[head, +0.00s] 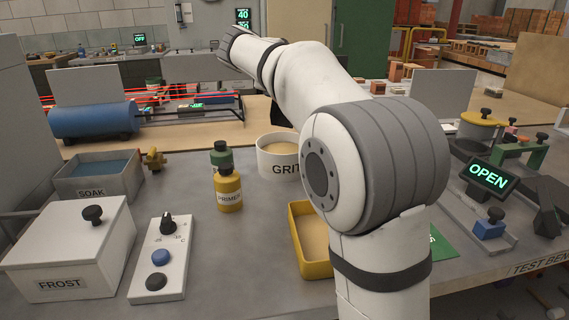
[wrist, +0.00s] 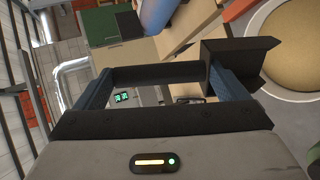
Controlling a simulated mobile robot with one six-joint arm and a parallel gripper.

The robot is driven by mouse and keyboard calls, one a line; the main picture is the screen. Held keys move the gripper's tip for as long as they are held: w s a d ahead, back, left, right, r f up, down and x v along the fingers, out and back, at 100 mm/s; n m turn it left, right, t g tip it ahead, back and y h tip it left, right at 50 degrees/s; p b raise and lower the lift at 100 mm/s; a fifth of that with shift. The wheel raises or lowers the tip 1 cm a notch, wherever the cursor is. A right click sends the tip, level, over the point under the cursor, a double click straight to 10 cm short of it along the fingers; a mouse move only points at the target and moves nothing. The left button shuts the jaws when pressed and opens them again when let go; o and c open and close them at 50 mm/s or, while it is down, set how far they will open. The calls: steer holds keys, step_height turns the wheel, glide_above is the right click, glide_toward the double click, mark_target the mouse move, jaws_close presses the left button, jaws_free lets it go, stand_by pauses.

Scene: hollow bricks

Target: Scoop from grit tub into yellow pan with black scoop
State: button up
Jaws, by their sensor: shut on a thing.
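The white grit tub (head: 279,167) stands on the grey bench, filled with tan grit. Its rim and grit also show at the top right of the wrist view (wrist: 292,45). The yellow pan (head: 314,270) lies nearer, right of the tub, partly hidden by my arm. Its floor looks tan; I cannot tell whether grit lies in it. I cannot see whether the scoop holds grit. In the head view my arm hides most of the gripper.
The yellow primer bottle (head: 229,190) and a green bottle (head: 221,157) stand just left of the tub. A white frost box (head: 70,250), a switch panel (head: 160,260) and a soak tray (head: 100,180) are further left. A blue cylinder (head: 95,120) lies behind. An OPEN display (head: 487,177) stands right.

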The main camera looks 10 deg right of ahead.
steer(key=shift+f, duration=0.15)
steer(key=shift+s+a+f+b, duration=0.1)
steer(key=shift+s+b, duration=0.05)
steer(key=shift+b, duration=0.55)
steer(key=b, duration=0.2)
steer(key=s+a+t+h+b, duration=0.1)
steer(key=b, duration=0.2)
steer(key=shift+s, duration=0.25)
steer(key=shift+r+t, duration=0.2)
steer(key=shift+t, duration=0.1)
stand_by(1.2)
steer(key=w+p, duration=0.1)
steer(key=p, duration=0.2)
steer(key=d+g+y+p, duration=0.1)
steer(key=p, duration=0.3)
steer(key=shift+w+d+r+g, duration=0.2)
steer(key=shift+w+g, duration=0.1)
steer(key=shift+w, duration=0.1)
steer(key=shift+w+d+p, duration=0.1)
steer(key=shift+w+p, duration=0.15)
steer(key=shift+p, duration=0.75)
